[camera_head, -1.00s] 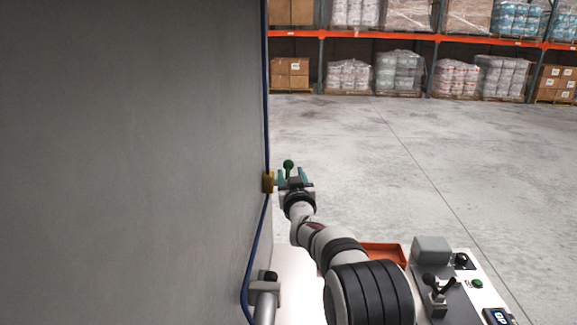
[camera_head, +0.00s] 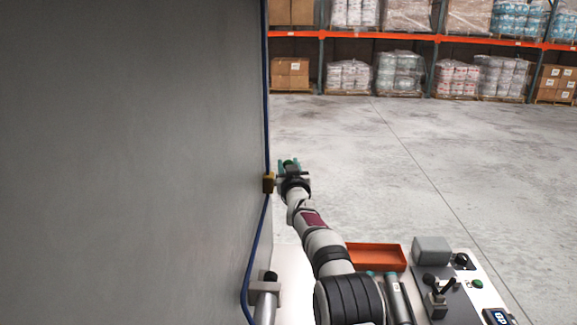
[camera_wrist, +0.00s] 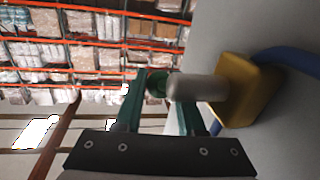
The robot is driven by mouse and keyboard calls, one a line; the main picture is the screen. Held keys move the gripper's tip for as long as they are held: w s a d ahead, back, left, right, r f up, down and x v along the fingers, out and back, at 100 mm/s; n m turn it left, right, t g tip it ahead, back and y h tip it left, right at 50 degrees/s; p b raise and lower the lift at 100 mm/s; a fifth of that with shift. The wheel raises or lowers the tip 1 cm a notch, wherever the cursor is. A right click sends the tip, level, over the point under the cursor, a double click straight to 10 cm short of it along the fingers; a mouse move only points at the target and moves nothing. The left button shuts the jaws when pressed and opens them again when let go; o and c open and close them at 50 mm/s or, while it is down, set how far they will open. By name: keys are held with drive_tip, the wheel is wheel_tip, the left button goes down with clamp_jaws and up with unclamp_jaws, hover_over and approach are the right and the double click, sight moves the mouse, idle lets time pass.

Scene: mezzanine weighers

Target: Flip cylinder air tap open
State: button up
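The air tap has a brass-yellow body (camera_head: 268,182) on a blue hose at the edge of the grey wall. It also shows large in the wrist view (camera_wrist: 245,90), with a pale grey stem (camera_wrist: 197,88) pointing left towards a green ball knob (camera_wrist: 156,84). In the head view the green knob (camera_head: 288,163) is partly hidden by my gripper (camera_head: 289,168). My gripper's teal fingers (camera_wrist: 162,108) are apart, with the knob and part of the stem showing between or just beyond their tips. I cannot tell whether either finger touches them.
The grey wall (camera_head: 130,160) stands close on the left, with the blue hose (camera_head: 256,235) along its edge. An orange tray (camera_head: 376,256) and a control panel (camera_head: 452,295) with levers are at lower right. The concrete floor (camera_head: 440,150) is open towards the pallet racks.

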sight(287, 162)
clamp_jaws()
idle(1.0)
drive_tip(key=shift+s, duration=0.1)
drive_tip(key=t, duration=0.1)
drive_tip(key=r+t, duration=0.1)
drive_tip(key=t, duration=0.1)
drive_tip(key=shift+s+n+y, duration=0.3)
drive_tip(key=shift+s+n, duration=0.1)
drive_tip(key=shift+s+r+n+t+y, duration=0.3)
drive_tip(key=shift+s+n+t+y, duration=0.15)
drive_tip(key=shift+t, duration=0.4)
drive_tip(key=shift+s+r+n+t+y, duration=0.25)
drive_tip(key=shift+s+n+t+y, duration=0.25)
drive_tip(key=shift+t, duration=0.4)
drive_tip(key=shift+s+r+n+t+y, duration=0.3)
drive_tip(key=shift+t+y, duration=0.25)
drive_tip(key=shift+t, duration=0.3)
drive_tip(key=o, duration=0.6)
unclamp_jaws()
drive_tip(key=shift+o, duration=0.2)
drive_tip(key=shift+s, duration=0.1)
